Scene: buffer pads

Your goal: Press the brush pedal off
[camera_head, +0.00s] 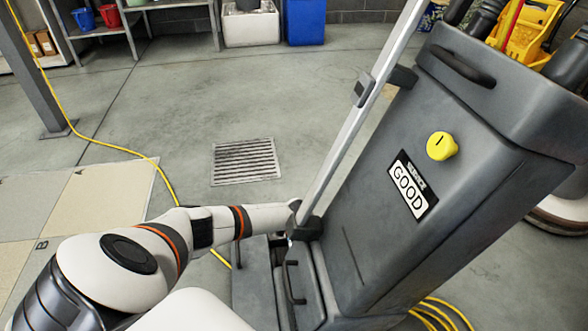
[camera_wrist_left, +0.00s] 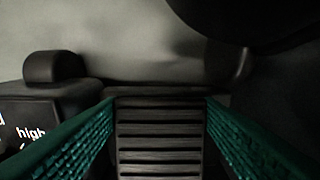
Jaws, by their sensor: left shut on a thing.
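The dark grey floor-cleaning machine (camera_head: 465,175) stands at the right of the head view, with a yellow knob and a "GOOD" label. My left arm reaches from the left to its low front, where its hand is mostly hidden beside the silver pole. In the left wrist view, the green-padded fingers of my left gripper (camera_wrist_left: 160,103) stand apart on either side of a dark ribbed plate. This plate looks like the brush pedal (camera_wrist_left: 160,143), and the gripper is shut on it. The pedal is hidden in the head view. My right gripper is not in view.
A silver pole (camera_head: 352,120) slants up from the machine's front. A dark block with a "high" label (camera_wrist_left: 30,130) sits left of the fingers. A floor drain (camera_head: 246,161) and a yellow cable (camera_head: 165,182) lie on open floor. A shelf (camera_head: 100,32) stands behind.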

